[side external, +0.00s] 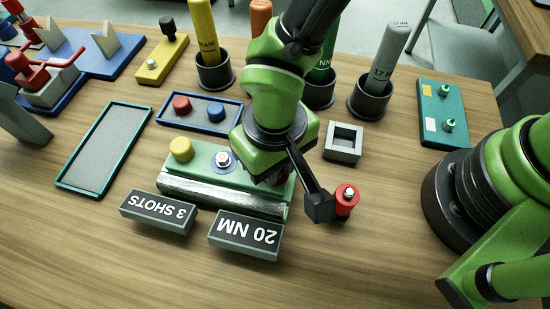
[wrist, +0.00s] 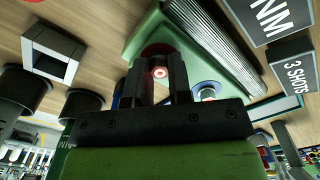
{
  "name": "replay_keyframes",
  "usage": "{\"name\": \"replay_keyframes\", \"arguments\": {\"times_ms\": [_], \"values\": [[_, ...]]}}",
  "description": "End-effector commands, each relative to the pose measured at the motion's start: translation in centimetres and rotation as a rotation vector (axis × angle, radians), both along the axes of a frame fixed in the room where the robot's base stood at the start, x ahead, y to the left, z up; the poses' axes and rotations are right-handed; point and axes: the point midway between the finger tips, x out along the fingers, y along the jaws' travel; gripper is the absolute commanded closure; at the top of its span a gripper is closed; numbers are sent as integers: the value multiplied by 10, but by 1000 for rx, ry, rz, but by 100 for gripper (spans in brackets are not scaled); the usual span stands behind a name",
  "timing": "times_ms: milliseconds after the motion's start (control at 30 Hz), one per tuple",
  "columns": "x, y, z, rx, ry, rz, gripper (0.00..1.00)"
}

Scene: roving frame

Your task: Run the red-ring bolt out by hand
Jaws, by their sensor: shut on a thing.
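The green bolt block (side external: 205,160) lies at the middle of the table. It bears a yellow cap (side external: 181,149) at its left and a blue-ring bolt (side external: 223,160) at its middle. My gripper (wrist: 158,78) reaches down over the block's right end. In the wrist view its two dark fingers are shut on the red-ring bolt (wrist: 159,72), whose pale round head shows between them. Part of the red ring (wrist: 157,48) shows around it on the block. In the side view my arm hides this bolt and the fingertips. How far the bolt is threaded in cannot be seen.
Signs "3 SHOTS" (side external: 157,212) and "20 NM" (side external: 246,236) stand before the block. A tray with red and blue caps (side external: 232,126) and a square grey holder (side external: 343,142) sit behind. An empty teal-edged tray (side external: 62,184) is at left. Driver cups stand at the back.

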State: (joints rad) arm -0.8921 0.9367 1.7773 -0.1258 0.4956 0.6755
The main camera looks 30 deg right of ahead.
Motion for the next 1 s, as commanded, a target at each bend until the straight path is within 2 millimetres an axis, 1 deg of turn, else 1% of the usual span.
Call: {"name": "replay_keyframes", "arguments": {"times_ms": [1000], "values": [[0,1,0,2,-3,964,100]]}}
